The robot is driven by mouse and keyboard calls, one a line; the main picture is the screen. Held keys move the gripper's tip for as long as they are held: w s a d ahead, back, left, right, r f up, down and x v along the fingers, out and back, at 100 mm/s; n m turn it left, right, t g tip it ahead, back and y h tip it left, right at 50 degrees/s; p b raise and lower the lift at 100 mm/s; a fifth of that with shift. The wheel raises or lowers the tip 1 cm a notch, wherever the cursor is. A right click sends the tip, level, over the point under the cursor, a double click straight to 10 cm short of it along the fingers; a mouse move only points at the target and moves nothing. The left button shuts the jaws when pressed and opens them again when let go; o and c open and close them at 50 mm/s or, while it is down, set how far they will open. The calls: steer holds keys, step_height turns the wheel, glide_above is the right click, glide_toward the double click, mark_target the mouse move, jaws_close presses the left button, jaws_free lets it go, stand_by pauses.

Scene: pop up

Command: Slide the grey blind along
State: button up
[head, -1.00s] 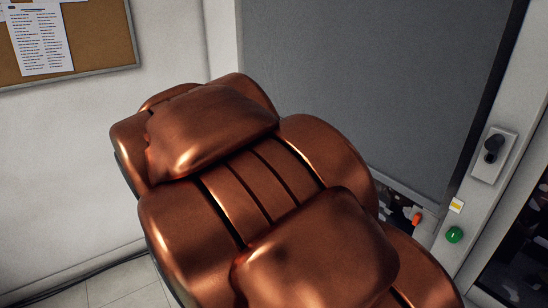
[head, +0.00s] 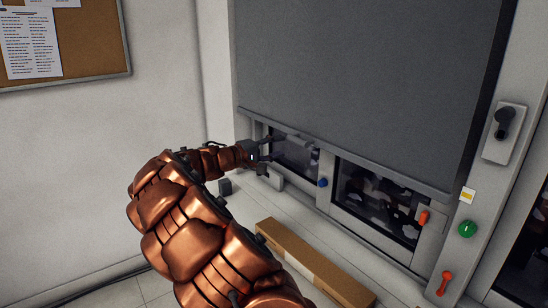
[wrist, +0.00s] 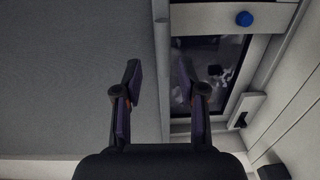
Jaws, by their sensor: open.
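The grey blind (head: 360,80) hangs over most of the window, with its bottom bar (head: 390,179) slanting across just above the lower panes. My gripper (head: 277,146) is at the left part of that bar, at the end of my outstretched copper arm. In the wrist view the blind (wrist: 70,80) fills the left side. The bar's edge (wrist: 162,60) runs between the two fingertips of my gripper (wrist: 160,75). The fingers are open, one on the blind side and one on the window side. Whether they touch the bar cannot be told.
Below the blind are dark panes (head: 375,205), a blue knob (head: 323,182) and an orange handle (head: 423,217). A long tan box (head: 315,265) lies on the white sill. A green button (head: 467,229) is on the right frame. A corkboard (head: 95,40) hangs at left.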

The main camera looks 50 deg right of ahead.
mark_target(295, 142)
steer(key=shift+h, duration=0.3)
steer(key=shift+w+d+f+p+x, duration=0.15)
steer(key=shift+w+p+x, duration=0.1)
steer(key=shift+x, duration=1.15)
steer(key=shift+w+f+p+x, duration=0.1)
steer(key=shift+w+p+x, duration=0.15)
steer(key=shift+x, duration=1.1)
steer(key=shift+w+d+f+p+x, duration=0.1)
steer(key=shift+w+f+p+x, duration=0.15)
steer(key=shift+x, duration=1.15)
steer(key=shift+d, duration=0.1)
steer(key=shift+c, duration=0.4)
jaws_close()
